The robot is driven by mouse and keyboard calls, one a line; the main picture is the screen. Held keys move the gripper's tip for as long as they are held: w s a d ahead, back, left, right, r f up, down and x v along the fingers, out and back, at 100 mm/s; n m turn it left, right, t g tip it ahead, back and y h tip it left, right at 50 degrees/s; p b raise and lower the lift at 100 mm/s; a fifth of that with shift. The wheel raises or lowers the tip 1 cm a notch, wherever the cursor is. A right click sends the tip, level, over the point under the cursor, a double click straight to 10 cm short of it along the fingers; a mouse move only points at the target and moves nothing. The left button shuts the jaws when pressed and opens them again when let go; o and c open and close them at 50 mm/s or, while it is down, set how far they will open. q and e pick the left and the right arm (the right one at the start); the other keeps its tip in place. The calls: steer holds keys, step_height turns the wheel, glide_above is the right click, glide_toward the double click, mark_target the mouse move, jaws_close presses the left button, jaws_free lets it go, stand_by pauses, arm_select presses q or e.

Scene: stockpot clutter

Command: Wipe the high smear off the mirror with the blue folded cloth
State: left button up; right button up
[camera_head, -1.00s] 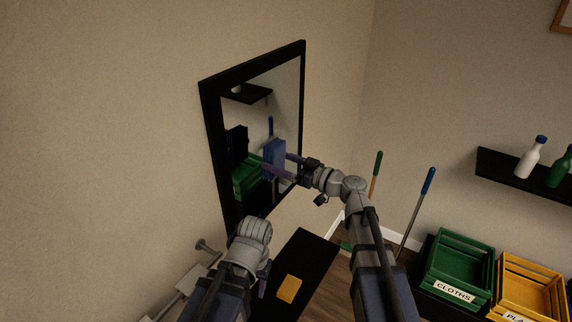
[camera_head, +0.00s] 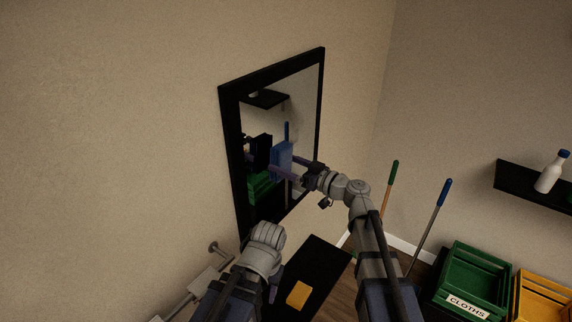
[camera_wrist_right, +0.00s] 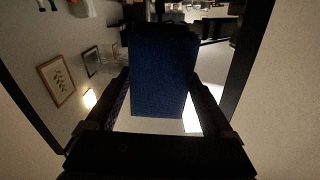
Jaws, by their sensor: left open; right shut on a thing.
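The blue folded cloth (camera_head: 281,159) is held upright in front of the mirror (camera_head: 300,112), which has a black frame and hangs on the left wall. My right gripper (camera_head: 287,168) is shut on the cloth. In the right wrist view the cloth (camera_wrist_right: 163,70) stands between the two fingers, with the mirror's reflections behind it. I cannot tell whether the cloth touches the glass. I cannot make out the smear. My left gripper (camera_head: 272,290) is low, below the mirror, mostly hidden behind its own wrist, open and apart from the cloth.
A black shelf top (camera_head: 322,262) below the mirror bears a yellow block-like item (camera_head: 298,294). A green-handled pole (camera_head: 391,185) and a blue-handled pole (camera_head: 441,200) stand by the corner. A green crate (camera_head: 480,272) labelled CLOTHS and a yellow crate (camera_head: 540,292) are at the right.

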steer(key=shift+x, duration=1.15)
steer(key=shift+d, duration=0.15)
steer(key=shift+w+d, duration=0.5)
steer(key=shift+w, duration=0.2)
steer(key=shift+w+d, duration=0.55)
steer(key=shift+w, duration=0.1)
steer(key=shift+w+d, duration=0.35)
steer(key=shift+w, duration=0.3)
steer(key=shift+w+d, duration=0.4)
steer(key=shift+w, duration=0.25)
steer(key=shift+w+d, duration=0.2)
steer(key=shift+w+d, duration=0.55)
steer(key=shift+w, duration=0.2)
steer(key=shift+w+d, duration=0.55)
steer(key=shift+w, duration=0.15)
